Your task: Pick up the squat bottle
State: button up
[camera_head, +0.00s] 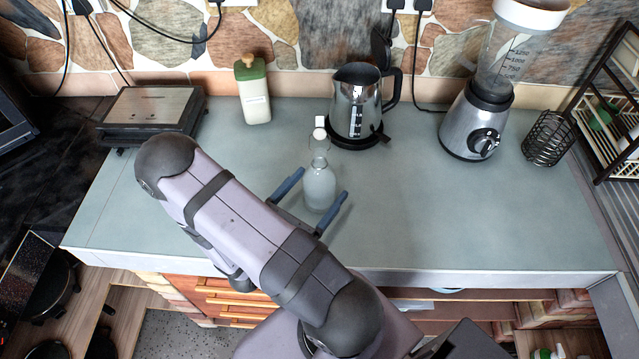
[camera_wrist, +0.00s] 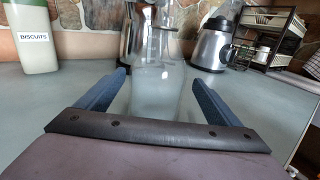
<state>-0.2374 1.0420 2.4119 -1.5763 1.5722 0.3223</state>
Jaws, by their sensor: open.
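The squat bottle (camera_head: 319,188) is clear glass with a pale cap and stands upright on the counter, in front of the kettle. My gripper (camera_head: 323,182) is open, with one blue finger on each side of the bottle. In the wrist view the bottle (camera_wrist: 157,85) stands between the two spread fingers (camera_wrist: 160,77), with a visible gap on each side. Its top is cut off there, and its base is hidden behind the gripper's dark edge.
A steel kettle (camera_head: 356,105) stands close behind the bottle. A biscuit jar (camera_head: 254,98) and a metal grill (camera_head: 150,110) are at the back left. A blender (camera_head: 473,120), wire holder (camera_head: 548,138) and dish rack (camera_head: 612,110) are right. The counter (camera_head: 450,220) is clear at front right.

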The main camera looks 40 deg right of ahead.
aim_at(329, 171)
jog(key=shift+w+d, duration=0.1)
jog(key=shift+d, duration=0.3)
jog(key=shift+d+r, duration=0.1)
jog(key=p+x, duration=0.3)
jog(key=x, duration=0.1)
jog(key=shift+w+r, duration=0.1)
jog(key=shift+w+d, duration=0.2)
jog(key=shift+d, duration=0.2)
jog(key=c, duration=1.8)
jog(key=shift+o, duration=0.2)
jog(key=shift+r, duration=0.3)
jog(key=shift+r+b, duration=0.55)
jog(key=shift+r, duration=3.9)
